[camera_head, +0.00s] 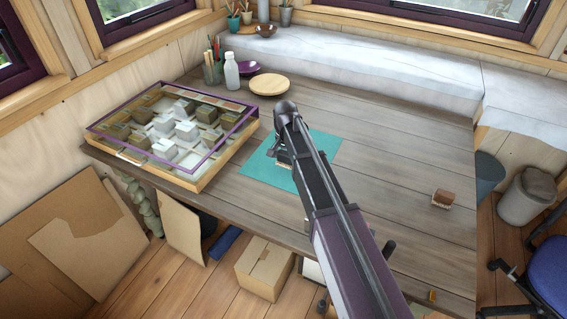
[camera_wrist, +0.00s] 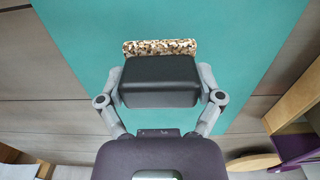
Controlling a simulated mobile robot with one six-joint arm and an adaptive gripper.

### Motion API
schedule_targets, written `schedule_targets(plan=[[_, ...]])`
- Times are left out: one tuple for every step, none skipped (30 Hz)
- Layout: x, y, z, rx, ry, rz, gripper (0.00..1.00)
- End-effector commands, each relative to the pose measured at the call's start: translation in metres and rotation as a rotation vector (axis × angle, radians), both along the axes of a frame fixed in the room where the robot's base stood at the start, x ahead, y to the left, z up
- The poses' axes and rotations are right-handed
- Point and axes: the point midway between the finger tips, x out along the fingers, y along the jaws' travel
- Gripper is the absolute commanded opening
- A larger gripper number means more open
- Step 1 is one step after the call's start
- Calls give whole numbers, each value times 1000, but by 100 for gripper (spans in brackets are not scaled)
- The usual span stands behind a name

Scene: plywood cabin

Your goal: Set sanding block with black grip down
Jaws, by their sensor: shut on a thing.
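The sanding block with black grip (camera_wrist: 160,82) is between the fingers of my gripper (camera_wrist: 162,92) in the wrist view. Its black grip faces the camera, and a speckled tan and brown edge shows beyond it. My gripper is shut on it. A teal mat (camera_head: 318,148) lies on the grey plank table, and it fills much of the wrist view (camera_wrist: 262,25) behind the block. In the head view my arm covers most of the block and part of the mat. I cannot tell whether the block touches the mat.
A framed tray of small model blocks (camera_head: 243,139) stands left of the mat. A round wooden plate (camera_head: 269,84), a white bottle (camera_head: 232,74) and a purple bowl (camera_head: 249,68) stand at the back. A small brown block (camera_head: 443,197) lies at right. The table between is clear.

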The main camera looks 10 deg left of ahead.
Motion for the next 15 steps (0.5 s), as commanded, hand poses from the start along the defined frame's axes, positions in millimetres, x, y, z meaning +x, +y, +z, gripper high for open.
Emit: schedule_targets(plan=[[0, 0, 0, 0, 0, 0, 40], [1, 0, 0, 0, 0, 0, 40], [2, 1, 0, 0, 0, 0, 40], [3, 2, 0, 0, 0, 0, 40], [5, 3, -1, 0, 0, 0, 40], [8, 5, -1, 0, 0, 0, 40], [10, 6, -1, 0, 0, 0, 40], [13, 9, -2, 0, 0, 0, 40], [12, 8, -6, 0, 0, 0, 40], [11, 8, -10, 0, 0, 0, 40], [11, 7, -12, 0, 0, 0, 40], [11, 7, -16, 0, 0, 0, 40], [11, 7, -19, 0, 0, 0, 40], [11, 7, -22, 0, 0, 0, 40], [11, 7, -25, 0, 0, 0, 40]])
